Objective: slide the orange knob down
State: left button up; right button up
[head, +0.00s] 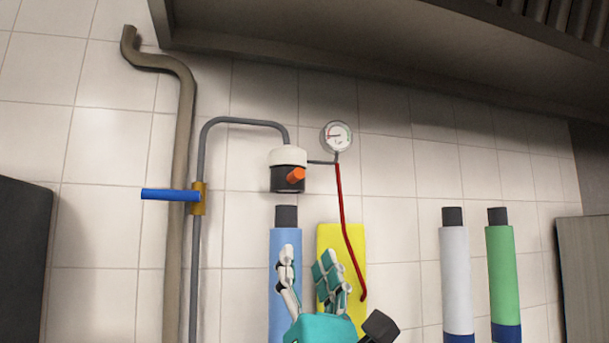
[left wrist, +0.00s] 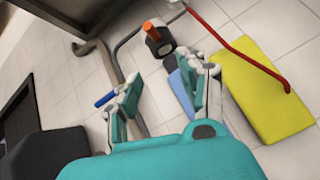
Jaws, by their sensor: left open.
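The orange knob (head: 296,175) sticks out from the front of a black and white valve body (head: 288,160) on the tiled wall. In the left wrist view the orange knob (left wrist: 149,27) shows beyond the fingers, near the top middle. My left gripper (head: 310,262) is below the knob in the head view, apart from it. Its two teal and white fingers are spread with nothing between them; the same gripper (left wrist: 168,88) fills the lower part of the left wrist view. My right gripper is in neither view.
A blue lever (head: 170,194) sits on the grey pipe at left. A pressure gauge (head: 337,136) and red hose (head: 346,221) are right of the knob. Blue (head: 284,248) and yellow (head: 356,240) items are behind my gripper. A hood (head: 400,70) overhangs above.

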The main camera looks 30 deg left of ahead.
aim_at(296, 180)
pick_arm(q)
jog(key=w+a+r+p, duration=0.2)
jog(key=r, duration=0.2)
jog(key=w+a+r+t+h+p, duration=0.1)
jog(key=w+a+r+p, duration=0.1)
jog(key=r, duration=0.3)
jog(key=w+a+r+h+p, duration=0.1)
jog(key=w+a+r+p, duration=0.1)
jog(key=r+p, duration=0.1)
jog(key=shift+w+a+r, duration=0.1)
jog(key=shift+w+r, duration=0.2)
jog(key=shift+r, duration=0.4)
jog(key=shift+w+a+r+p, duration=0.3)
jog(key=shift+w+r+p, duration=0.05)
jog(key=shift+w+r, duration=0.05)
jog(key=shift+c, duration=0.3)
grip_shut()
